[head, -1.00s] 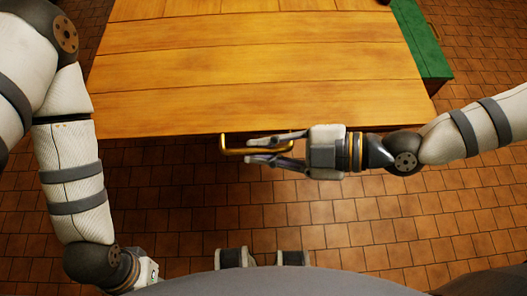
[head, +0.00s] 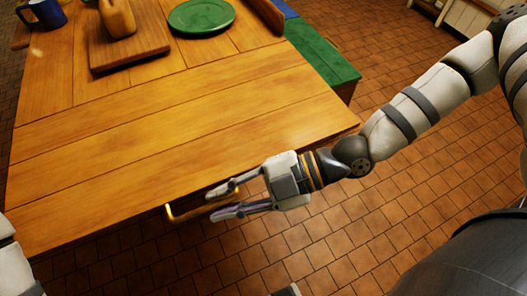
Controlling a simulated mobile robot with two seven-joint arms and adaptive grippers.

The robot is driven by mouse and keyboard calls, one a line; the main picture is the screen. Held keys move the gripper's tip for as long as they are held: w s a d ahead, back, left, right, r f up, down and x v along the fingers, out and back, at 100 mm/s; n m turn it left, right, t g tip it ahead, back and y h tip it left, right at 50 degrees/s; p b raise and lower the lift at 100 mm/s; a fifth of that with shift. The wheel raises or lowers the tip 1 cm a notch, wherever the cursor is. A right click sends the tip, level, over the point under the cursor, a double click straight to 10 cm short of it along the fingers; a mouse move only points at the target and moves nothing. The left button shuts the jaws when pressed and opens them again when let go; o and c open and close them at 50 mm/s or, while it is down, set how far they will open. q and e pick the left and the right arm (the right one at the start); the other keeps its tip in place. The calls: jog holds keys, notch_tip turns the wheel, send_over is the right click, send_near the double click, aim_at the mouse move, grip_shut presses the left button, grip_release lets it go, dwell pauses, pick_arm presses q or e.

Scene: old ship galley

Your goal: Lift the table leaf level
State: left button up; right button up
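The table leaf (head: 170,140) is the front part of the wooden table, made of long planks. From this high view I cannot tell whether it slopes or lies level with the rest of the top. A brass handle (head: 183,216) sticks out from its front edge. My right gripper (head: 212,202) is at the right part of the handle. Its two fingers are apart, with the bar seeming to run between them; contact is unclear.
On the table's far part are a wooden board (head: 105,55) with a yellowish block-like object (head: 117,17), a green plate (head: 201,16) and a blue mug (head: 42,12). A green bench (head: 322,60) stands beyond the right side. The tiled floor (head: 400,215) at right is clear.

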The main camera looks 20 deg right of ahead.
jog(key=v, duration=0.9)
jog(key=shift+d, duration=0.15)
jog(key=shift+s, duration=0.1)
pick_arm(q)
jog(key=shift+w+r+t+p, duration=0.4)
jog(key=shift+w+r+p, duration=0.35)
jog(key=shift+w+r, duration=0.25)
pick_arm(e)
jog(key=s+d+f+m+g+h, duration=0.2)
jog(key=s+d+f+m+h, duration=0.3)
jog(key=m, duration=0.6)
jog(key=s+d+f+m+g+h, duration=0.3)
jog(key=s+d+f+m+h, duration=0.2)
jog(key=s+f+m+h, duration=0.3)
jog(key=s+f+m, duration=0.4)
jog(key=s, duration=0.1)
jog(key=shift+s+g+h, duration=0.2)
jog(key=shift+g+h, duration=0.1)
jog(key=shift+h, duration=0.1)
